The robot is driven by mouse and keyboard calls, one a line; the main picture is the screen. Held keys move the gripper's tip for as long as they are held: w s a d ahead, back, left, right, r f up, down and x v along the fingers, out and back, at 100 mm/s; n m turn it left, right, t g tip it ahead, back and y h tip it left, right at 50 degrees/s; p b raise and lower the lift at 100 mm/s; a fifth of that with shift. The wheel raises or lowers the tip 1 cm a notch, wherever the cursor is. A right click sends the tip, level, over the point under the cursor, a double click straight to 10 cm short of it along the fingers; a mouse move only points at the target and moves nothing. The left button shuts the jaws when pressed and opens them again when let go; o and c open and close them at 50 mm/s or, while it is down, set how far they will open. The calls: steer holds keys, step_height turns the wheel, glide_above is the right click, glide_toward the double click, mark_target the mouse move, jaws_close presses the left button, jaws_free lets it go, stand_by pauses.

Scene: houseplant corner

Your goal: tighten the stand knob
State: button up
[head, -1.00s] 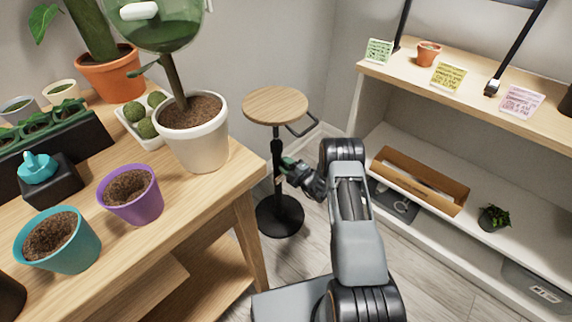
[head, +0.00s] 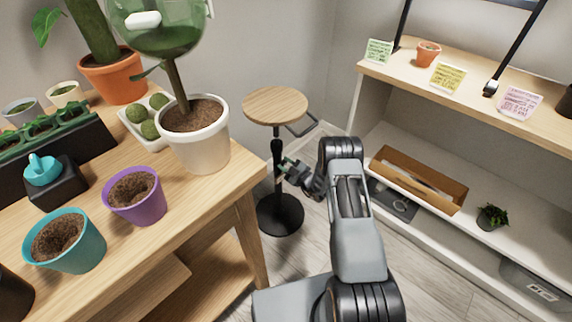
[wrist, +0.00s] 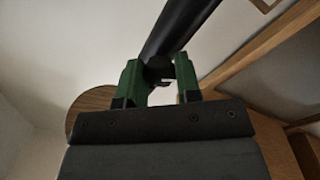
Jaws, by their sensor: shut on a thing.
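The stand has a round wooden top (head: 275,104), a black post (head: 277,148) and a round black base (head: 281,216) on the floor. In the wrist view the dark post (wrist: 180,28) runs diagonally upward, with the small black knob (wrist: 158,70) at its lower end in the picture. My gripper (head: 284,164) is at the post below the wooden top. Its two green fingers (wrist: 159,80) are shut on the knob, one on each side. The knob is too small and covered to make out in the head view.
A wooden table (head: 215,200) with pots stands left of the stand, its edge close to my gripper. A white potted plant (head: 195,140) is near its corner. A shelf unit (head: 400,150) stands on the right.

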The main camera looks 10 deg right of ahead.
stand_by(0.4)
steer(key=o, duration=0.9)
steer(key=p+v, duration=0.3)
steer(key=v, duration=1)
steer(key=shift+s+d, duration=0.2)
steer(key=shift+s, duration=0.15)
